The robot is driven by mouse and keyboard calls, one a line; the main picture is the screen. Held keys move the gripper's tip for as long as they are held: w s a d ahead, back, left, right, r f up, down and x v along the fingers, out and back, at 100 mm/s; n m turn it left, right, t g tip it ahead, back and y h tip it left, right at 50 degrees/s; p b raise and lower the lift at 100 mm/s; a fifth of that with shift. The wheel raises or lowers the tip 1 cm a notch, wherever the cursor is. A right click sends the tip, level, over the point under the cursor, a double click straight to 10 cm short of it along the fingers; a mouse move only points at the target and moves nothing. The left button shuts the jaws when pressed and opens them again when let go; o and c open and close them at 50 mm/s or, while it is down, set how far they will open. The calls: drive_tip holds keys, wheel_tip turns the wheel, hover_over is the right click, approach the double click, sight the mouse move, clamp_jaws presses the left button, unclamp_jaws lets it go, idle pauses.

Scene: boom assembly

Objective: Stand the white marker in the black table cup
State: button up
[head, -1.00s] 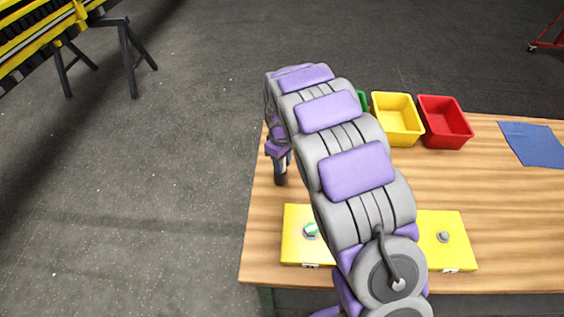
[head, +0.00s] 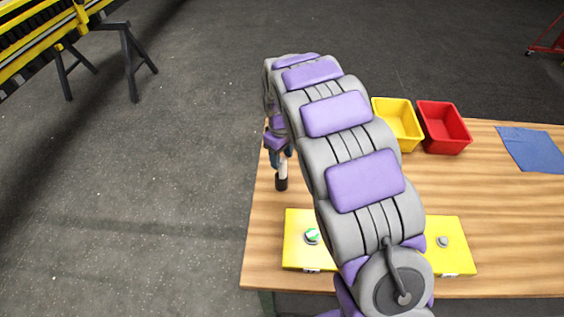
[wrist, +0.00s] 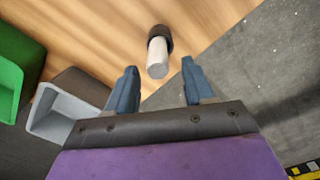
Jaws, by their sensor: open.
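The white marker (head: 283,169) stands upright in the black table cup (head: 281,185) near the table's left edge. In the wrist view the marker (wrist: 157,58) points toward the camera out of the cup (wrist: 162,35). My gripper (head: 284,154) is just above the marker, partly hidden by my arm. In the wrist view my gripper (wrist: 159,67) is open, with one finger on each side of the marker's end and a visible gap on both sides.
Yellow (head: 398,122) and red (head: 444,127) bins stand at the back of the wooden table (head: 490,200). A green bin (wrist: 12,75) and a grey bin (wrist: 60,112) show in the wrist view. Yellow plates (head: 297,255) lie at the front. A blue cloth (head: 532,147) lies at right.

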wheel_tip(320, 180, up, 6)
drive_tip(key=shift+r+p, duration=0.1)
drive_tip(key=shift+p, duration=0.35)
drive_tip(key=shift+s, duration=0.1)
